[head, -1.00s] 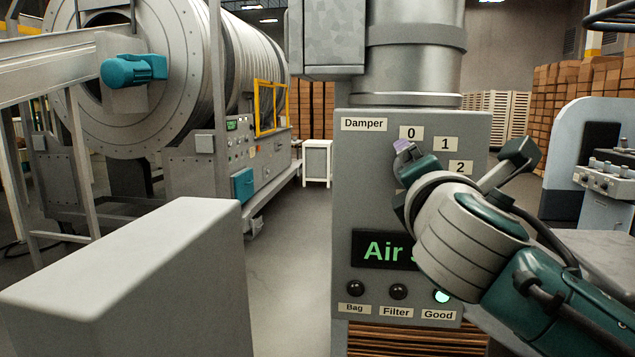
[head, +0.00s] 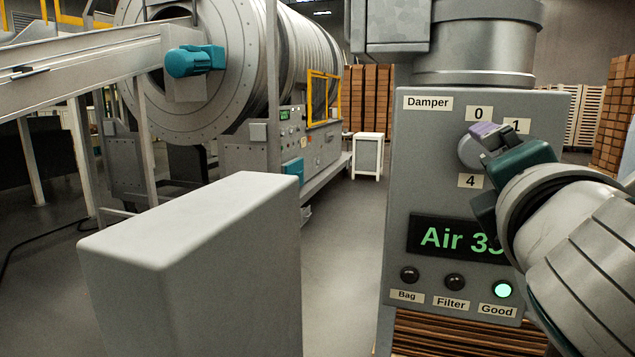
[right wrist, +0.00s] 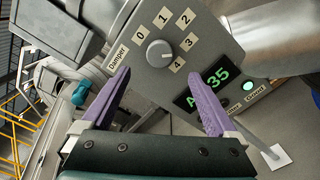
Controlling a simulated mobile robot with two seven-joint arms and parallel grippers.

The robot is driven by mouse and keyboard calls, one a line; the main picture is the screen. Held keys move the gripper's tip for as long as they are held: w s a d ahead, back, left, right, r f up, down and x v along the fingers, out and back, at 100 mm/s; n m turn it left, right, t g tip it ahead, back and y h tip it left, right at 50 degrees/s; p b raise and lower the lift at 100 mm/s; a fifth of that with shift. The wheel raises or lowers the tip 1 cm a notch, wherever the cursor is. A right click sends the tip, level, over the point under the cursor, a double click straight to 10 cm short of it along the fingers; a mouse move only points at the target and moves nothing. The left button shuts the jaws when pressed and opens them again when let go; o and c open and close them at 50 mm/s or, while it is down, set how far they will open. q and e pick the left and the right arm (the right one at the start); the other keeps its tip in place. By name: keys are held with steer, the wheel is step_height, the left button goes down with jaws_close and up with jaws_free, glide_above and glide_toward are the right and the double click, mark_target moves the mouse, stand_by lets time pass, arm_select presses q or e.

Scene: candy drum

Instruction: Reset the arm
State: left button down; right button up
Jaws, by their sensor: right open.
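My right arm comes in from the right in the head view, and its gripper (head: 487,160) is in front of the damper panel (head: 400,170). In the right wrist view the right gripper (right wrist: 165,95) has its two purple fingers wide apart with nothing between them. The round grey damper knob (right wrist: 160,53) lies beyond the fingertips, apart from them, ringed by labels 0 to 4. In the head view the knob (head: 468,152) is partly hidden by the gripper. The display (right wrist: 207,88) shows green text with 35, and the Good lamp (head: 503,289) glows green. My left gripper is not in view.
A pale grey box-shaped block (head: 200,260) stands at the front left. A large metal drum (head: 250,70) with a teal motor (head: 195,61) stands behind it. Floor (head: 340,260) is clear between block and panel.

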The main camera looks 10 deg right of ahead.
steer(key=s+a+f+m+g+y, duration=0.2)
steer(key=s+f+m+g+y, duration=0.25)
steer(key=s+f+m, duration=0.4)
steer(key=s+a+f+m+g+y, duration=0.3)
steer(key=s+f+m+g, duration=0.2)
steer(key=s+f, duration=0.5)
steer(key=s+a+f+m+g+y+p, duration=0.1)
steer(key=s+a+f+m+g+y, duration=0.15)
steer(key=s, duration=0.35)
step_height(320, 180, up, 21)
steer(key=w+p, duration=0.1)
steer(key=p, duration=1.9)
steer(key=shift+a+h, duration=0.3)
